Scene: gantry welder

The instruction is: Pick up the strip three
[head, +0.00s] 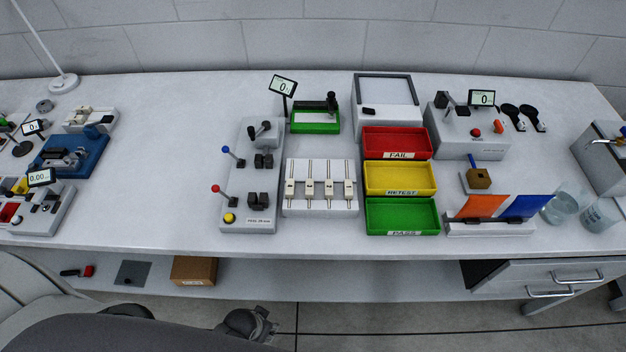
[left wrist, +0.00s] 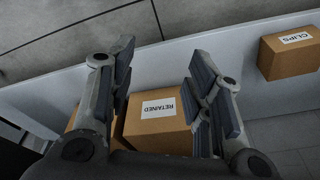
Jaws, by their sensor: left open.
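Several slim metal strips with white collars stand in a row on a white rack (head: 320,209) near the middle of the bench. No numbers on them are legible; the third from the left is the third strip (head: 328,187). My left gripper (head: 262,325) shows at the bottom of the head view, in front of the bench and well short of the rack. In the left wrist view the left gripper (left wrist: 163,62) has its fingers wide apart with nothing between them. The strips do not show in the left wrist view. My right gripper is not in view.
Left of the rack stands a grey lever unit (head: 262,212). Right of it are red (head: 376,140), yellow (head: 379,190) and green (head: 378,230) trays. The wrist view shows a RETAINED box (left wrist: 158,130) and a CLIPS box (left wrist: 287,62).

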